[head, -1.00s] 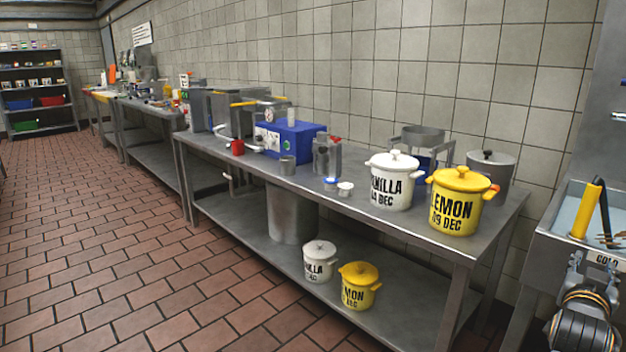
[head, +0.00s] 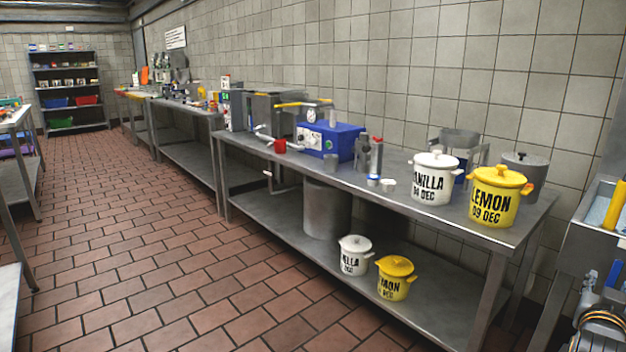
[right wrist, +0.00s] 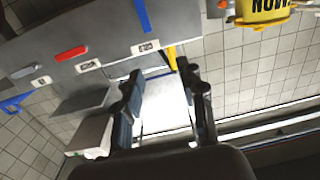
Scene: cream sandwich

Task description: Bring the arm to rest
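My right arm shows at the lower right corner of the head view, where its gripper (head: 603,291) is in front of the sink unit and partly cut off by the frame edge. In the right wrist view, the two dark fingers of my right gripper (right wrist: 162,100) stand apart with nothing visible between them. A pale surface lies behind the gap. My left arm and gripper are in neither view.
A long steel bench (head: 395,190) runs along the tiled wall. It carries a white vanilla pot (head: 434,180), a yellow lemon pot (head: 497,197) and a blue machine (head: 330,140). A sink unit (head: 592,228) stands at right. The tiled floor (head: 170,270) is clear.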

